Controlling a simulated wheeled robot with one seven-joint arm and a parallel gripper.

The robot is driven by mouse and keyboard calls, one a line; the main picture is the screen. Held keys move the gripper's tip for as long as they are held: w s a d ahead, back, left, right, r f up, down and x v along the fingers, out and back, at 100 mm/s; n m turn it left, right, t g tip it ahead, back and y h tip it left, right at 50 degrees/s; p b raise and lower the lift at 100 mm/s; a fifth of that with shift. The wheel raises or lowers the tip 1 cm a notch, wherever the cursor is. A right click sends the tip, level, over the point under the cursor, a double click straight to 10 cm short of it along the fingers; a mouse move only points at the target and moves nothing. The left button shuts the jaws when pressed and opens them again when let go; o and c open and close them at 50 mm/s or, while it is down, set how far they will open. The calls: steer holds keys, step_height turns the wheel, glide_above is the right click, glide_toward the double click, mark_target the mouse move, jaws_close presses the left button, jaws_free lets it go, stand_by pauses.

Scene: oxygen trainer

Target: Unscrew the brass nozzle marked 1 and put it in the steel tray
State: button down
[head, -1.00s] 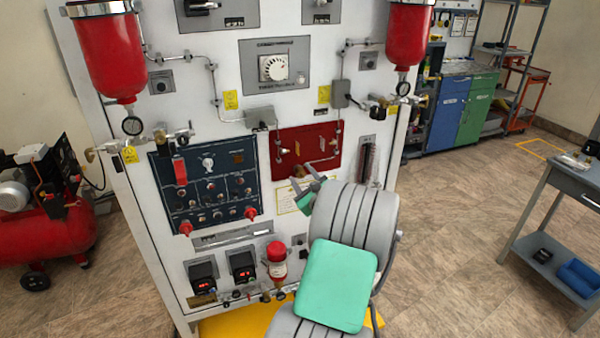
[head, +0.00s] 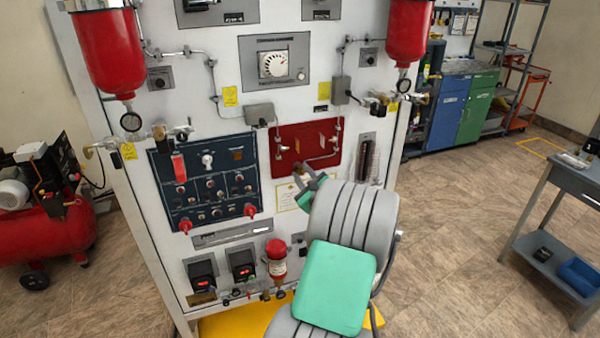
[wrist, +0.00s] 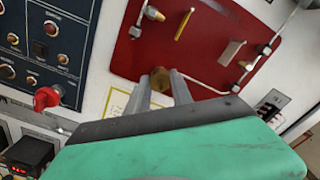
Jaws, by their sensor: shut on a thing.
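The brass nozzle (wrist: 160,80) sits between the fingertips of my gripper (wrist: 163,92) in the wrist view. My gripper is shut on it, in front of the lower edge of the red panel (wrist: 205,40). In the head view my gripper (head: 308,182) is at that same lower edge, partly hidden by my arm. No mark 1 can be read, and I cannot tell whether the nozzle is still joined to the panel. A pale, shallow object, perhaps the steel tray (head: 573,160), lies on the grey bench at the right; its contents are unclear.
The dark blue control panel (head: 205,183) with red knobs is left of my gripper. Pipes and small fittings (wrist: 245,65) stand out from the red panel. The grey bench (head: 570,188) is apart from the white cabinet, with open floor (head: 450,220) between them.

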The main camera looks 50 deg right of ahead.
mark_target(303, 174)
steer(key=shift+f+n+b, duration=0.15)
steer(key=shift+n+b, duration=0.15)
steer(key=shift+n, duration=0.2)
steer(key=shift+r, duration=0.2)
steer(key=shift+v, duration=2.1)
